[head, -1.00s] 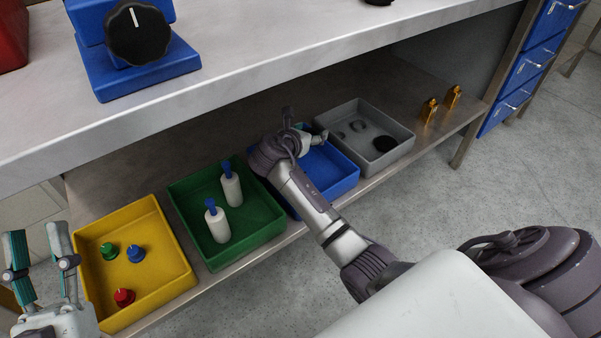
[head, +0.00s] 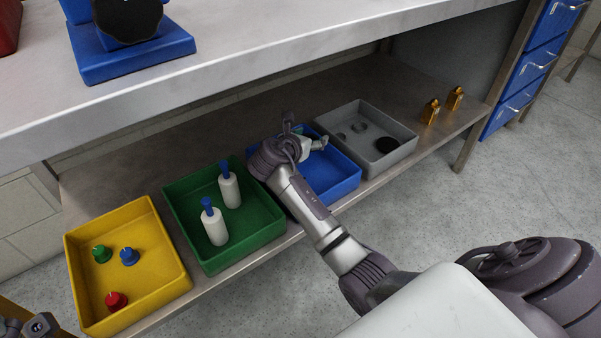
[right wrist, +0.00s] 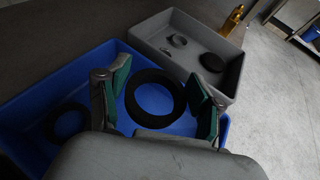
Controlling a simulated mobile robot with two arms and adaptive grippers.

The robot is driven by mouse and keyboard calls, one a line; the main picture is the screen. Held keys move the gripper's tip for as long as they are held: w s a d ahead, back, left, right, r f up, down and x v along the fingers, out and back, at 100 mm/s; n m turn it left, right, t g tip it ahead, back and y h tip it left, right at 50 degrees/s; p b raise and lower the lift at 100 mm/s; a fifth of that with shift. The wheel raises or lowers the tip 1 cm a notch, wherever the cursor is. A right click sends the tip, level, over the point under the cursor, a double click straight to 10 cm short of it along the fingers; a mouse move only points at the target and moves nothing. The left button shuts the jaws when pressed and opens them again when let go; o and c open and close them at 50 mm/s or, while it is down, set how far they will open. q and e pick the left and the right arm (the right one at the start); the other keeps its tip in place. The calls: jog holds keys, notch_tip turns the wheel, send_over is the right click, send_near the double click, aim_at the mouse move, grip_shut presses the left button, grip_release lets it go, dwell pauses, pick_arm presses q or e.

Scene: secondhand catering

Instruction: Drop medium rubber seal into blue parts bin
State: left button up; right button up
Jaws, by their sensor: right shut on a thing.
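My right gripper (head: 314,145) is over the blue parts bin (head: 343,184), and my wrist hides part of the bin. In the right wrist view its green-padded fingers (right wrist: 156,98) are closed on a black ring-shaped rubber seal (right wrist: 134,112), with the blue bin's floor behind it. Whether the seal touches the floor I cannot tell. Another black ring (right wrist: 50,124) lies in the blue bin (right wrist: 25,100), at the left of that view. My left gripper (head: 28,327) shows only in part at the bottom left corner; its fingertips are not clear.
A grey bin (head: 402,160) right of the blue one holds small rings and a black disc (head: 387,145). Left are a green bin (head: 262,237) with white bottles and a yellow bin (head: 160,290) with knobs. Brass pieces (head: 431,111) stand at right. The worktop (head: 250,70) overhangs the shelf.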

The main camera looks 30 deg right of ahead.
jog(key=o, duration=1)
jog(key=v, duration=1.2)
jog(key=shift+a, duration=0.1)
jog(key=shift+f, duration=0.1)
